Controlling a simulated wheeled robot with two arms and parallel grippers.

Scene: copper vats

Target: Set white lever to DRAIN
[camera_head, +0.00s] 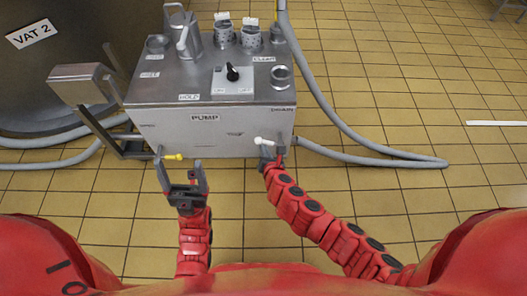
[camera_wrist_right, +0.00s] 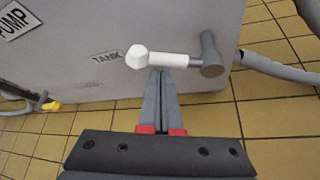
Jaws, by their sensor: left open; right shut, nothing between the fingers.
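The white lever (camera_head: 264,141) is on the lower right of the front face of the pump box. In the right wrist view the white lever (camera_wrist_right: 160,59) lies about level on a grey pivot, its knob end towards the TANK label (camera_wrist_right: 106,57). My left gripper (camera_head: 180,168) is open and empty near the yellow lever (camera_head: 173,157) at the box's lower left.
The metal pump box (camera_head: 220,140) carries a black knob (camera_head: 232,73) and several cups on top. A grey hose (camera_head: 350,135) curves over the tiled floor at the right. The VAT 2 tank (camera_head: 60,70) stands at the left. The floor at far right is mostly clear.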

